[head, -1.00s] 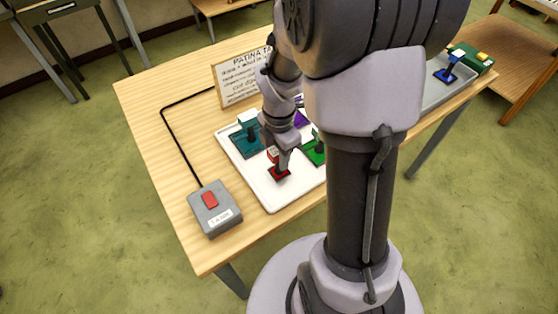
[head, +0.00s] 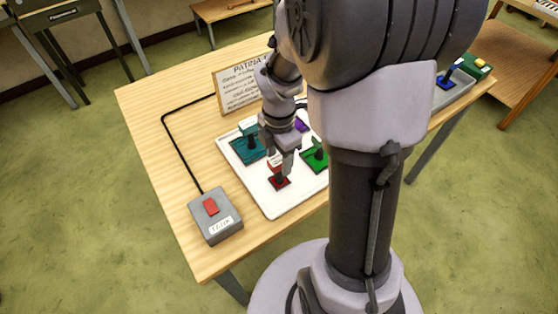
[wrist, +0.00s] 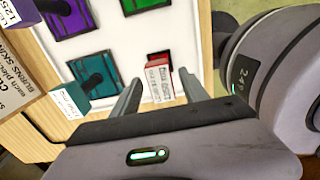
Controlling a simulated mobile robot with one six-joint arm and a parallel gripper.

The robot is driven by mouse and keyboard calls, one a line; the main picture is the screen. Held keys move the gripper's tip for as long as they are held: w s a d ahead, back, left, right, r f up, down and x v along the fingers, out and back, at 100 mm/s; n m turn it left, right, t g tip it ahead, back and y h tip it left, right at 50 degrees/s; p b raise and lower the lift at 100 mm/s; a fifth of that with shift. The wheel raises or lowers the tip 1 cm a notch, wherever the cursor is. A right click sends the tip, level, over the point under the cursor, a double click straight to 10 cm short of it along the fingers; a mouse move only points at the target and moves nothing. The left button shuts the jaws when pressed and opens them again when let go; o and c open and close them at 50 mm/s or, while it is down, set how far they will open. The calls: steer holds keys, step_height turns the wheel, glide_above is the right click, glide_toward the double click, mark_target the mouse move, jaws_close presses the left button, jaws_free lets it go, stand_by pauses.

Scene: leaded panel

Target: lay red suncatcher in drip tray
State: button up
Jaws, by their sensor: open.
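The red suncatcher (head: 279,184) lies in the front part of a white tray (head: 268,208), with a dark stem and a red-and-white labelled tab standing up. In the wrist view the tab (wrist: 158,82) shows between and beyond my two fingertips, apart from them. My gripper (head: 279,152) is open and empty just above and behind the red suncatcher; its fingers (wrist: 160,96) stand wide in the wrist view. A grey tray (head: 450,94) is at the table's right end, partly hidden by my arm. No label shows which tray is the drip tray.
Teal (head: 245,149), purple (head: 300,126) and green (head: 315,160) suncatchers share the white tray. A blue piece (head: 446,80) stands in the grey tray. A sign (head: 242,90) stands behind; a corded switch box (head: 215,216) is at left. My arm hides the table's middle.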

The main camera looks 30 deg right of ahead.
step_height(320, 180, up, 8)
steer(key=p, duration=0.2)
steer(key=shift+r+p, duration=0.25)
steer(key=shift+p, duration=0.15)
steer(key=s+a+r+m+t+y, duration=0.1)
steer(key=s+a+r+m+t, duration=0.2)
steer(key=m, duration=0.8)
steer(key=s+a+r+m+t+y, duration=0.1)
steer(key=s+a+r+m+t, duration=0.1)
steer(key=s+a+r+m, duration=0.6)
steer(key=a+r+m, duration=0.2)
steer(key=a+m, duration=0.1)
steer(key=shift+s+a+m+t, duration=0.15)
steer(key=shift+a+m+t, duration=0.15)
steer(key=shift+m+t, duration=0.1)
